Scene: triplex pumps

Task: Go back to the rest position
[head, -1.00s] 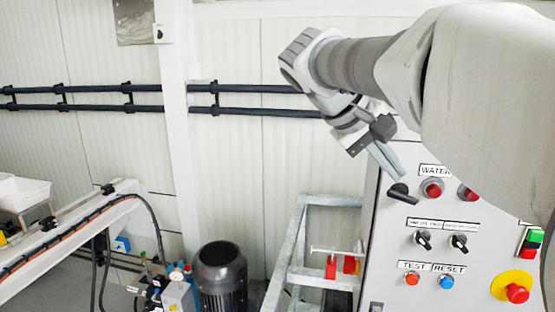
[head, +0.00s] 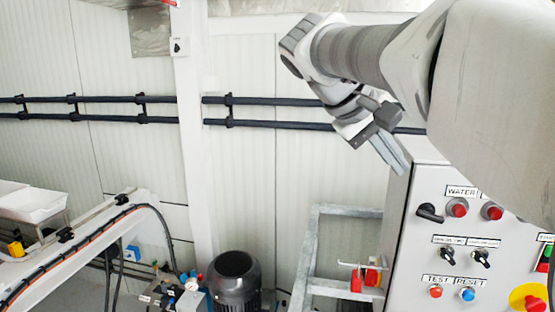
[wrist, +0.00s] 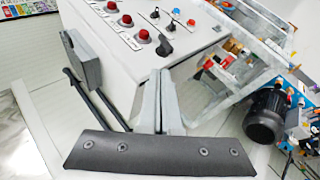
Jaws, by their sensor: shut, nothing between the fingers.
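My gripper (head: 393,153) hangs below my bent arm in the head view, in front of the white wall and beside the top left corner of the grey control cabinet (head: 398,210). Its fingers point down and to the right. In the wrist view, the gripper fingers (wrist: 158,85) are pressed together with nothing between them. The cabinet lies beyond them in that view, with its knobs and buttons on the panel. The gripper looks apart from the cabinet, though the exact gap is hard to tell.
The panel carries a black rotary switch (head: 430,212), a red TEST button (head: 435,291) and a blue RESET button (head: 467,295). A dark motor (head: 236,280) and a metal frame (head: 312,255) stand left of the cabinet. Black pipes (head: 270,125) run along the wall.

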